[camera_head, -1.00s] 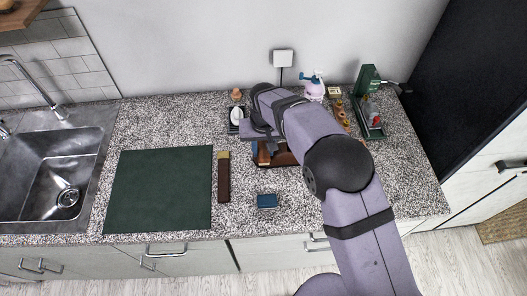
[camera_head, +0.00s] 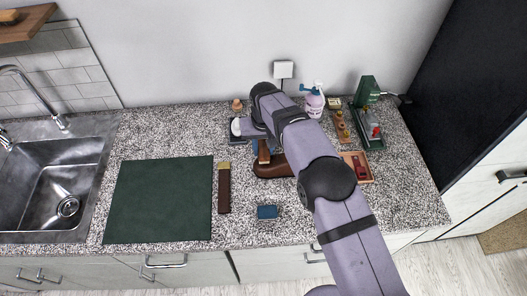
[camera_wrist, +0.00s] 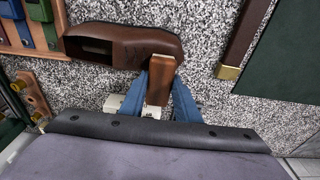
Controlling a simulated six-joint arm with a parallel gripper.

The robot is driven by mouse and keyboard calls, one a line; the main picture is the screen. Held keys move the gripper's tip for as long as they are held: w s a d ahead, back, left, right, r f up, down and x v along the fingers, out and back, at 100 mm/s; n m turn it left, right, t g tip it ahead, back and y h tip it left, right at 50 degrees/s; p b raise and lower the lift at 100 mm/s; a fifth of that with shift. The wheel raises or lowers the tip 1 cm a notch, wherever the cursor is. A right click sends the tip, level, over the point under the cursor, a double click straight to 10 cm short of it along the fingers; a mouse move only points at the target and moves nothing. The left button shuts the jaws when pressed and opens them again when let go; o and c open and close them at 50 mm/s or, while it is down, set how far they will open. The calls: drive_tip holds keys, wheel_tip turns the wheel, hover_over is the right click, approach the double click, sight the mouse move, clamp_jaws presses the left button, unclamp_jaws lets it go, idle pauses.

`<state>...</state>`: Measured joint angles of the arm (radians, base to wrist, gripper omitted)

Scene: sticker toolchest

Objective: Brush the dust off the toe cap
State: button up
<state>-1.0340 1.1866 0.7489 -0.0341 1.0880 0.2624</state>
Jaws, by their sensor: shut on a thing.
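A brown shoe-shaped piece (camera_wrist: 125,45) lies on the speckled counter. In the wrist view its opening faces left, and its closed, rounded toe end is at the right with thin dark marks on top. In the head view the shoe (camera_head: 272,170) is partly behind my arm. My gripper (camera_wrist: 160,82), with blue fingers, is shut on a brown wooden brush (camera_wrist: 160,88). The brush's far end overlaps the toe end in the wrist view; I cannot tell whether it touches. The brush (camera_head: 264,152) also shows in the head view.
A green mat (camera_head: 160,200) and a dark brown strip with a brass end (camera_head: 224,192) lie to the left. A spray bottle (camera_head: 314,103) and green tool stand (camera_head: 368,90) are at the back right. Front counter space is clear.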

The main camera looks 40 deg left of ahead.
idle(0.4)
drive_tip(key=shift+r+p, duration=1.95)
drive_tip(key=shift+r, duration=1.1)
drive_tip(key=shift+a, duration=0.1)
drive_tip(key=shift+r+p, duration=1.2)
drive_tip(key=shift+r, duration=0.35)
drive_tip(key=shift+f, duration=0.1)
